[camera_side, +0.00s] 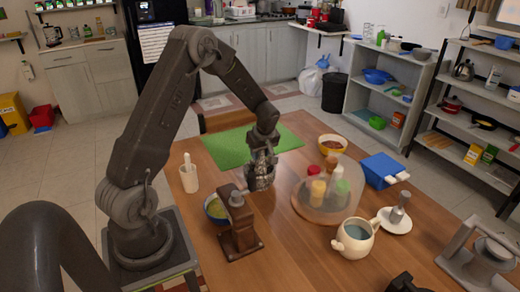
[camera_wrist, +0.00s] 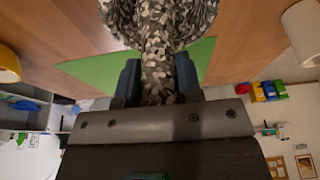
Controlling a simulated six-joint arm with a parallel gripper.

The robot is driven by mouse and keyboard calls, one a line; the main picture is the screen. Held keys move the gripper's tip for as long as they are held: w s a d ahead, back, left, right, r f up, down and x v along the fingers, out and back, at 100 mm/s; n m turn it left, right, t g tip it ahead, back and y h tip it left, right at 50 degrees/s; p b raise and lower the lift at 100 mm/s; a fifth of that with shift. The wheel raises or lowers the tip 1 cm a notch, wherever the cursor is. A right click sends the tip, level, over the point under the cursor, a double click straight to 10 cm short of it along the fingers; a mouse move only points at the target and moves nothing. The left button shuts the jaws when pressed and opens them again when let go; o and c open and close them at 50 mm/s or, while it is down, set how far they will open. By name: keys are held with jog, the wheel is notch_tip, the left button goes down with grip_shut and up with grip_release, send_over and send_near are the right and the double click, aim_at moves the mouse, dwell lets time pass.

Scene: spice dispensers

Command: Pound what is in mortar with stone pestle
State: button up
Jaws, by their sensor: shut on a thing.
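The stone pestle (camera_wrist: 158,50) is a grey speckled stick in the wrist view. My gripper (camera_wrist: 158,78) is shut on it, one finger on each side; in the side view my gripper (camera_side: 263,153) points down over the middle of the table. The stone mortar (camera_side: 260,182) is a small grey speckled bowl directly below my gripper. In the wrist view a wide speckled rounded shape, apparently the mortar (camera_wrist: 118,18), surrounds the pestle's far end. The pestle's lower end looks to be in or at the bowl; contact cannot be told. What is in the mortar is hidden.
A wooden grinder (camera_side: 238,225) and a blue bowl (camera_side: 210,211) stand close at left. A white cup (camera_side: 190,180) with a stick is further left. A clear dome over spice jars (camera_side: 318,190) stands close at right. A green mat (camera_side: 228,148) lies behind.

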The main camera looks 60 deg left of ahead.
jog(key=shift+f, duration=0.75)
jog(key=shift+r, duration=0.1)
jog(key=shift+s+r, duration=0.25)
jog(key=shift+r, duration=0.5)
jog(key=shift+s+r, duration=0.25)
jog(key=shift+r, duration=0.5)
jog(key=shift+r, duration=3.5)
